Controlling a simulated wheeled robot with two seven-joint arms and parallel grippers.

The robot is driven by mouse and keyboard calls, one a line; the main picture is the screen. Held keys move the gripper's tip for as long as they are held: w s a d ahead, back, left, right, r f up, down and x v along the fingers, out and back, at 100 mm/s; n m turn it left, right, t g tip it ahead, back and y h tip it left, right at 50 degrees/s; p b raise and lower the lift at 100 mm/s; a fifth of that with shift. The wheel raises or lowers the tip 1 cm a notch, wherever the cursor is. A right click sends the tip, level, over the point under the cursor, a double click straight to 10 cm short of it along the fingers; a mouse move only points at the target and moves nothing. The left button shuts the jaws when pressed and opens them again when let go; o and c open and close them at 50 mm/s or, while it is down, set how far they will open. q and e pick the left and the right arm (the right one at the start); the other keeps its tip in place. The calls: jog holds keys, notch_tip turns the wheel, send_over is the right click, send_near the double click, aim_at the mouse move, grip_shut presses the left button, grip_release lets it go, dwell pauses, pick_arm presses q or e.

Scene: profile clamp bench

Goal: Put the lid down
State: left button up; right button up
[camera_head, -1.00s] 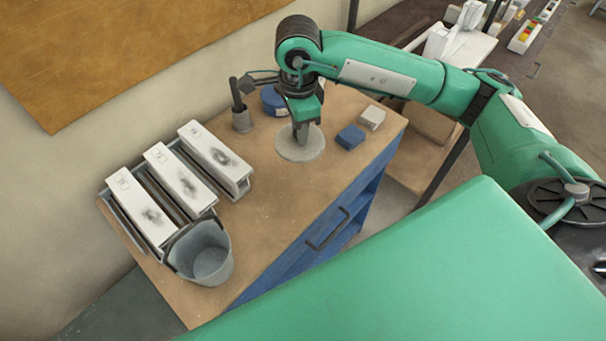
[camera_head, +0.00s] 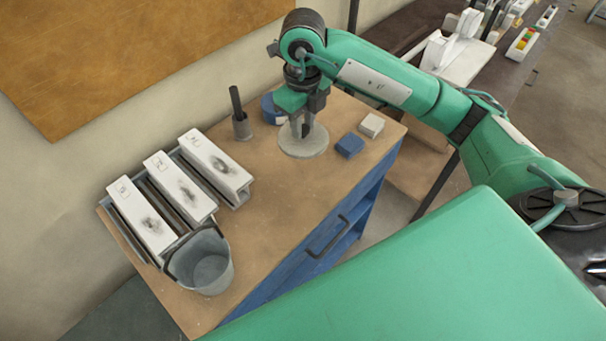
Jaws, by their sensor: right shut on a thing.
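The lid (camera_head: 304,146) is a round grey disc at the far end of the wooden bench top. It looks flat and level, at or just above the surface; I cannot tell whether it touches. My right gripper (camera_head: 304,128) points down over the middle of the lid and is shut on it, with the grip point partly hidden by the fingers. My left gripper is not in view.
A grey bucket (camera_head: 209,262) stands at the near left, beside a rack of white boxes (camera_head: 178,184). A blue block (camera_head: 350,145) and a pale block (camera_head: 371,125) lie right of the lid. A grey holder (camera_head: 242,128) and a blue round thing (camera_head: 269,108) stand behind. The bench middle (camera_head: 275,205) is clear.

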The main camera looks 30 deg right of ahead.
aim_at(303, 138)
notch_tip(303, 138, down, 18)
jog(key=p, duration=0.3)
jog(key=shift+r+p, duration=0.25)
jog(key=shift+p, duration=0.1)
jog(key=shift+f, duration=0.1)
jog(key=o, duration=1)
jog(key=shift+r, duration=0.3)
notch_tip(303, 138, up, 11)
jog(key=b, duration=0.3)
jog(key=shift+f, duration=0.15)
jog(key=shift+r+b, duration=0.35)
jog(key=shift+r, duration=0.2)
